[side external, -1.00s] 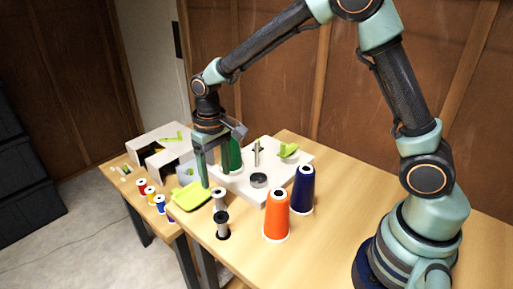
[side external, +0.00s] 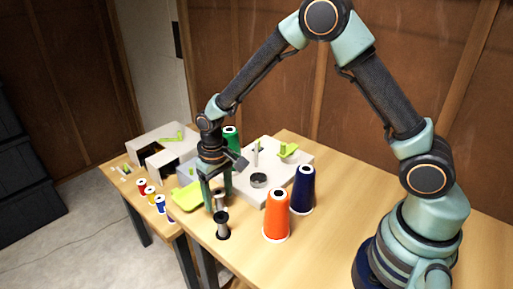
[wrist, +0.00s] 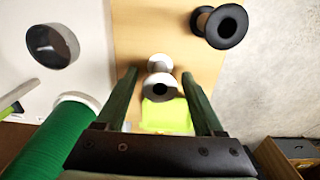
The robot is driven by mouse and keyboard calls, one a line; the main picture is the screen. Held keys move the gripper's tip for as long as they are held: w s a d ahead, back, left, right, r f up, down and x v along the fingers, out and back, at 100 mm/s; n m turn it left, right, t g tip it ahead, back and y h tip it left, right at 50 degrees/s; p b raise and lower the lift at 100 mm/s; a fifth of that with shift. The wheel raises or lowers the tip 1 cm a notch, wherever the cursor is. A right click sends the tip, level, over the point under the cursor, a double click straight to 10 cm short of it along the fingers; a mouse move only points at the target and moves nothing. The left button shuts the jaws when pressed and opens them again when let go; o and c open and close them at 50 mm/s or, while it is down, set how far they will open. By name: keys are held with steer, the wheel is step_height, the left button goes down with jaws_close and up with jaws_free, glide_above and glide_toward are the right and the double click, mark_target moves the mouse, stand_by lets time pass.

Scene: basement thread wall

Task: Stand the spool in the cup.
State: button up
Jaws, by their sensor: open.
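A small pale spool (side external: 220,198) stands on the table near its front-left edge. My gripper (side external: 216,205) is open with its fingers down on either side of it. In the wrist view, the pale spool (wrist: 159,88) shows between the two fingertips (wrist: 160,76), with a gap on each side; contact is not seen. A second spool with black ends (side external: 222,227) stands in front of it, outside my fingers, and also shows in the wrist view (wrist: 226,27). The round grey cup (side external: 259,181) sits on the white board and looks empty; it also shows in the wrist view (wrist: 52,46).
Orange (side external: 277,214) and dark blue (side external: 302,188) thread cones stand to the right. A green cone (side external: 231,138) stands behind my gripper. A yellow-green tray (side external: 185,199) lies to the left. A post (side external: 256,152) rises from the white board (side external: 285,170).

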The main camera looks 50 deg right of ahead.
mark_target(218, 191)
steer(key=c, duration=0.9)
steer(key=shift+r, duration=0.15)
steer(key=shift+r, duration=2.4)
steer(key=shift+s+d+r, duration=0.3)
steer(key=shift+s+d, duration=0.2)
steer(key=shift+d, duration=1.5)
steer(key=shift+s+d+r, duration=0.35)
steer(key=shift+s+d, duration=0.15)
steer(key=shift+d, duration=1.5)
steer(key=shift+s+d+r, duration=0.3)
steer(key=shift+s+d, duration=0.2)
steer(key=shift+d, duration=1.5)
